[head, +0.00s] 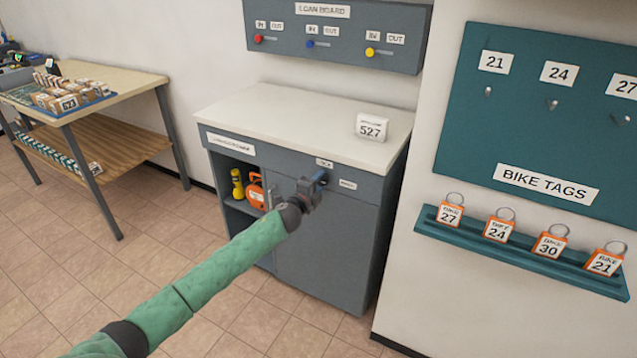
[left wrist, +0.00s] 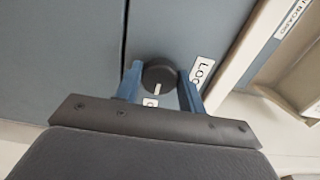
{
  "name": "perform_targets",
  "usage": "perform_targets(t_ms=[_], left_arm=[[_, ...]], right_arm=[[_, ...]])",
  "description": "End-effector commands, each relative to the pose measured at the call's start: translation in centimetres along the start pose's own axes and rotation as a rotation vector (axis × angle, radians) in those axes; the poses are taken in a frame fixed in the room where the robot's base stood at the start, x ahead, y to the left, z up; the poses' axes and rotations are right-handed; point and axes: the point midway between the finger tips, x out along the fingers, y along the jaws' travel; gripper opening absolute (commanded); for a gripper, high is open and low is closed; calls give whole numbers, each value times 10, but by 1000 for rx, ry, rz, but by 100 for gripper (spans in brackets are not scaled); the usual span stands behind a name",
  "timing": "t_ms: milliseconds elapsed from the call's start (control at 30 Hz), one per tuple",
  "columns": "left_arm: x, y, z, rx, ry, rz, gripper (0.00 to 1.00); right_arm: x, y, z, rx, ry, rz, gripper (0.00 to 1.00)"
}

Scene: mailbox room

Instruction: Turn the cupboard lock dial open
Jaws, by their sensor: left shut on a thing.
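The grey cupboard (head: 325,245) stands against the wall under a pale worktop. Its round black lock dial (left wrist: 158,75) shows in the left wrist view, with a white pointer line directed toward the bottom of that picture, near a small partly hidden label (left wrist: 150,102). A label starting "LOC" (left wrist: 201,72) is to the dial's right there. My left gripper (head: 319,180) is at the cupboard's upper front, and its blue fingers (left wrist: 160,82) are shut on the dial, one on each side. The dial is hidden by my gripper in the head view. My right gripper is not in view.
A white "527" sign (head: 372,128) stands on the worktop. An open shelf left of the cupboard door holds a yellow item (head: 238,184) and an orange one (head: 255,190). A tag rack (head: 520,252) is at right, a wooden table (head: 125,85) at left. Floor between is clear.

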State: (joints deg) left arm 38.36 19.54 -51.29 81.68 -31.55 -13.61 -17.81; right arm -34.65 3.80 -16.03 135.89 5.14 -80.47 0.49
Motion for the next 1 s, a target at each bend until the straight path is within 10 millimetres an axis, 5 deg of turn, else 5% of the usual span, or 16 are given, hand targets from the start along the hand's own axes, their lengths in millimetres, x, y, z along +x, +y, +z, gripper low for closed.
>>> perform_targets(t_ms=[533,567,667,1000], left_arm=[[-1,3,-1,26,1,2,17],[-1,3,-1,26,1,2,42],[-1,2,-1,26,1,2,61],[-3,1,0,26,0,1,61]], right_arm=[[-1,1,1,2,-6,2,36],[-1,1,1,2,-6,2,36],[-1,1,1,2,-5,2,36],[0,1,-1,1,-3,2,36]])
